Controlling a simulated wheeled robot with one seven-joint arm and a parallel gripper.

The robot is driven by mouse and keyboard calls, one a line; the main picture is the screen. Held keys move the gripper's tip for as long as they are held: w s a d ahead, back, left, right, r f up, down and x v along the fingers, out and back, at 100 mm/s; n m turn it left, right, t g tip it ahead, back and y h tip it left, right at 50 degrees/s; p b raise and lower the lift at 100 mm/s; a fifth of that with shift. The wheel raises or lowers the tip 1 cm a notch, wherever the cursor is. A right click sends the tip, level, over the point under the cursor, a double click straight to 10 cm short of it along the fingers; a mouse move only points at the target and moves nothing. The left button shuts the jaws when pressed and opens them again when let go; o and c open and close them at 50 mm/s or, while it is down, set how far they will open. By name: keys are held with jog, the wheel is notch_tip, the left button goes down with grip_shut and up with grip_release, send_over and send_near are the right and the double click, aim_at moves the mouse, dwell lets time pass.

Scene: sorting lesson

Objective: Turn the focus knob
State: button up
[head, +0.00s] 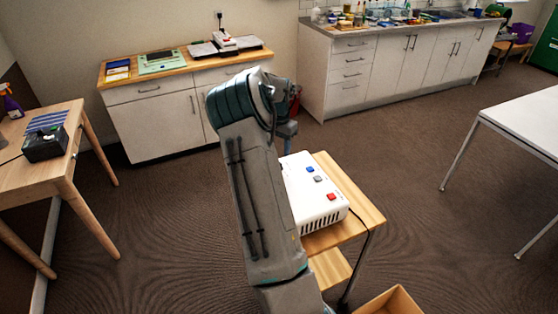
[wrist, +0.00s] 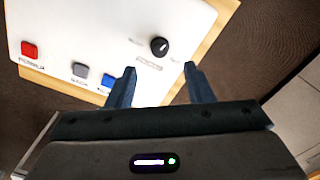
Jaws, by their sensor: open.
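The focus knob (wrist: 159,46) is a small round black knob with a light mark, on the top of a white device (wrist: 100,30). In the wrist view it sits just beyond my gripper (wrist: 157,78), between the lines of the two fingers. The fingers are apart with nothing between them, and the knob is not touched as far as I can see.
The small wooden table (head: 358,190) has a cable beside the device. A cardboard box (head: 390,303) is in front. Open floor lies to the right.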

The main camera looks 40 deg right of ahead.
notch_tip(320, 180, up, 7)
jog(key=shift+b, duration=0.4)
jog(key=s+a+r+n+t+y, duration=0.1)
jog(key=s+a+r+n, duration=0.3)
jog(key=a, duration=0.7)
jog(key=s+a+r+n+t, duration=0.1)
jog(key=s+a+r+n, duration=0.2)
jog(key=s+a+r, duration=0.6)
jog(key=s+a+f+n+t, duration=0.1)
jog(key=s+a+f+n, duration=0.1)
jog(key=s+a, duration=0.5)
jog(key=s+a+f+n+h, duration=0.1)
jog(key=s+a+f+n, duration=0.2)
jog(key=s+a+n, duration=0.2)
jog(key=s+a, duration=0.2)
jog(key=shift+s+a+n+t, duration=0.2)
jog(key=shift+a+n+t, duration=0.1)
jog(key=shift+a+t, duration=0.1)
